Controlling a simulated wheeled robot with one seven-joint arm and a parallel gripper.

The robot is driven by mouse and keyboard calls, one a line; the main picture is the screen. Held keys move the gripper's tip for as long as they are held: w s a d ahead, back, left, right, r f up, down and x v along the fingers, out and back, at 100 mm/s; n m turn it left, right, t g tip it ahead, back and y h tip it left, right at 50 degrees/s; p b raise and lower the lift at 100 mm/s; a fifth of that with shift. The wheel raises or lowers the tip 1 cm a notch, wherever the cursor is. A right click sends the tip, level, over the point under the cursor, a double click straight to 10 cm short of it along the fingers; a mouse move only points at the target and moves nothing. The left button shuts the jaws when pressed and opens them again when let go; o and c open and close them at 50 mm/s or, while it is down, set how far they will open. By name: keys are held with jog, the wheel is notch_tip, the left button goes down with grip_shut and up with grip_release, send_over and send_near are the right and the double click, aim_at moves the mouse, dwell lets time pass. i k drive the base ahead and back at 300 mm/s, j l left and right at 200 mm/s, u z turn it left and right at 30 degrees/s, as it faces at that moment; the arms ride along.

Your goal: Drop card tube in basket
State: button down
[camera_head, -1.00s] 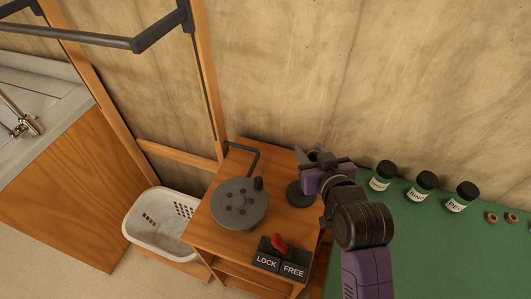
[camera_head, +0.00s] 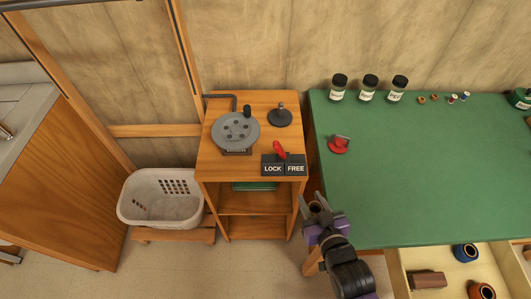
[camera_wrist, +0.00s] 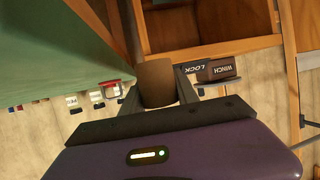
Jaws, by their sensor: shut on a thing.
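The card tube (camera_wrist: 157,82) is a plain brown cylinder between my gripper's fingers in the wrist view. My gripper (camera_head: 313,204) is shut on it; in the head view the tube is hard to make out among the dark fingers. My gripper is in front of the gap between the wooden stand and the green table. The white basket (camera_head: 160,221) stands at the left on a low wooden platform, well apart from my gripper. I see nothing inside it.
The wooden stand (camera_head: 217,161) lies between my gripper and the basket, with a grey winch wheel (camera_head: 235,132) and a LOCK/FREE lever (camera_head: 279,151) on top. The green table (camera_head: 430,180) has jars at its back and an open drawer (camera_head: 405,263) below. Floor in front of the stand is clear.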

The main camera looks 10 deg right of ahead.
aim_at(179, 211)
jog(key=j+u, duration=0.1)
jog(key=u, duration=1.05)
jog(key=i+l+u, duration=0.1)
jog(key=i, duration=0.45)
jog(key=i+l+u, duration=0.1)
jog(key=i, duration=0.45)
